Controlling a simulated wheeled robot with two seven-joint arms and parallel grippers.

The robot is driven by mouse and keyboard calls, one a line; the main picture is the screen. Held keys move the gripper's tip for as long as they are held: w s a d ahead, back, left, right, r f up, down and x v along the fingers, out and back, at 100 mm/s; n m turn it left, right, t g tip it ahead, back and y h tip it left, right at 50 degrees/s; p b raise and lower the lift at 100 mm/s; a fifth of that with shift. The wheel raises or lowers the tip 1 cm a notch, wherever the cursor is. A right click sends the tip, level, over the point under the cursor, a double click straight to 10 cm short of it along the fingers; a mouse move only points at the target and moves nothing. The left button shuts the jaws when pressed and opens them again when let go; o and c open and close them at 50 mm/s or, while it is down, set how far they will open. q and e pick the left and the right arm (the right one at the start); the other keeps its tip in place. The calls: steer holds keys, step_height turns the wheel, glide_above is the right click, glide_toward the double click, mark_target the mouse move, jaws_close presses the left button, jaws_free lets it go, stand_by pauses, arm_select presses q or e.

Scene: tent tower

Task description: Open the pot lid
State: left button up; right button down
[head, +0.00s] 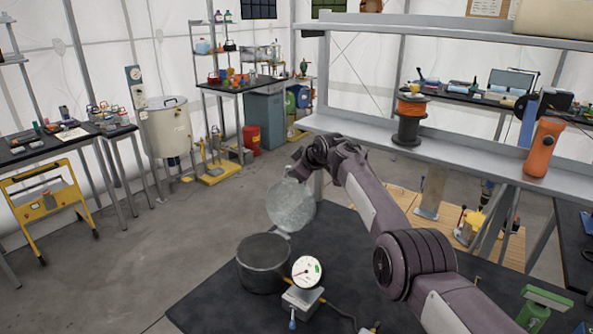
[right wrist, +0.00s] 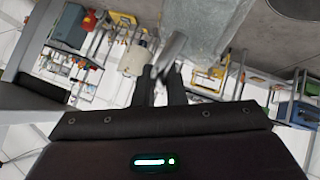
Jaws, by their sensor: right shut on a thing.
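The round grey metal lid (head: 291,206) is off the pot, tilted up on edge, above and slightly right of it. The dark pot (head: 263,278) stands uncovered on the black mat. My right gripper (right wrist: 166,80) is shut on the lid's handle (right wrist: 173,47); the lid (right wrist: 210,25) fills the upper middle of the right wrist view. In the head view my right arm reaches in from the lower right, and its fingers are mostly hidden near the lid's top. My left gripper is not in view.
A dial gauge (head: 306,271) on a small box stands just right of the pot. The black mat (head: 220,302) has bare room in front. Open floor lies to the left.

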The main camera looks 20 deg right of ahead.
steer(key=c, duration=1.5)
jaws_free()
steer(key=b+v, duration=0.2)
steer(key=v, duration=0.4)
steer(key=shift+s+r, duration=0.25)
steer(key=shift+s+d+r, duration=0.1)
steer(key=shift+s+r, duration=0.3)
